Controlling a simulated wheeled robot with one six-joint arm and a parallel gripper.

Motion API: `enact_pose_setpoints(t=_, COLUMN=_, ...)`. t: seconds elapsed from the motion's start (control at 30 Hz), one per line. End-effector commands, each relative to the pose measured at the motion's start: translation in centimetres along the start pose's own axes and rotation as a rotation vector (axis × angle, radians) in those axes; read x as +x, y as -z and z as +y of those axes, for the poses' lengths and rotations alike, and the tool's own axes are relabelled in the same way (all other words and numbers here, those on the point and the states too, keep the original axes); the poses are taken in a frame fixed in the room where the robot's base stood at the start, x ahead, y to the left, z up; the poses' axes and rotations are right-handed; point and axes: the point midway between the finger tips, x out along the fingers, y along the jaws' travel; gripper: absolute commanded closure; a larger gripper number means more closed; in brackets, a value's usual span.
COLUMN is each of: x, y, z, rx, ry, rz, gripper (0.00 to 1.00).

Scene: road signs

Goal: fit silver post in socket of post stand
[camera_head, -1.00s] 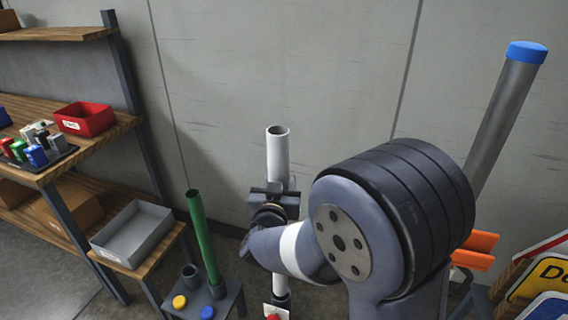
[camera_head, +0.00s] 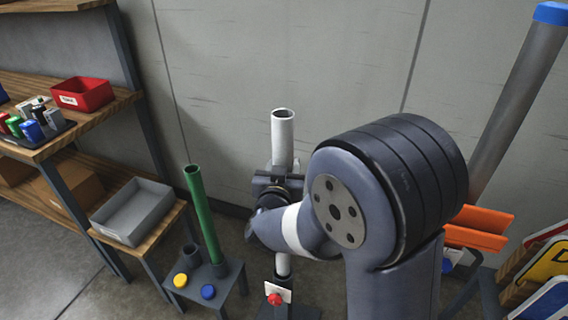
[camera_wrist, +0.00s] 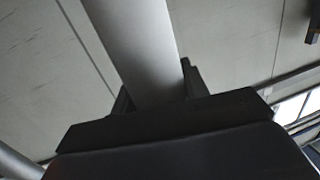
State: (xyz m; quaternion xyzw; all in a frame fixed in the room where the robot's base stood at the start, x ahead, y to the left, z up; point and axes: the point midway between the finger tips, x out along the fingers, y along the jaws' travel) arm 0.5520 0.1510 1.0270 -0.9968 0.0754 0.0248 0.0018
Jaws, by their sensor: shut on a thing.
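The silver post (camera_head: 283,135), a pale tube with an open top, stands about upright. My gripper (camera_head: 277,182) is shut around it at mid-height; the wrist view shows the post (camera_wrist: 138,45) running up between the jaws (camera_wrist: 155,103). The post stand (camera_head: 290,312) is a dark base at the bottom edge, with a white label and a red knob (camera_head: 274,299). The post's lower part shows below my wrist, directly above the stand in the picture. The knob and label partly cover the socket, so I cannot tell whether the post's end is inside it.
A small dark rack (camera_head: 233,283) at left holds a green post (camera_head: 203,213), with an empty socket beside it. Shelving with a red bin (camera_head: 82,95) and a grey tray (camera_head: 132,212) stands further left. A blue-capped grey pole (camera_head: 520,98), orange pieces and signs are at right.

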Motion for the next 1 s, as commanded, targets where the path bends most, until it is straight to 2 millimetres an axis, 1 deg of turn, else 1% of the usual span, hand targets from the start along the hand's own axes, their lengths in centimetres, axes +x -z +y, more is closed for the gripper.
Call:
enact_pose_setpoints(t=0.03, x=0.1, y=-0.7, z=0.0, rx=0.001, ry=0.0, rz=0.003, gripper=1.0)
enact_pose_setpoints(t=1.0, x=0.5, y=-8.9, z=0.0, rx=0.001, ry=0.0, rz=0.003, gripper=1.0)
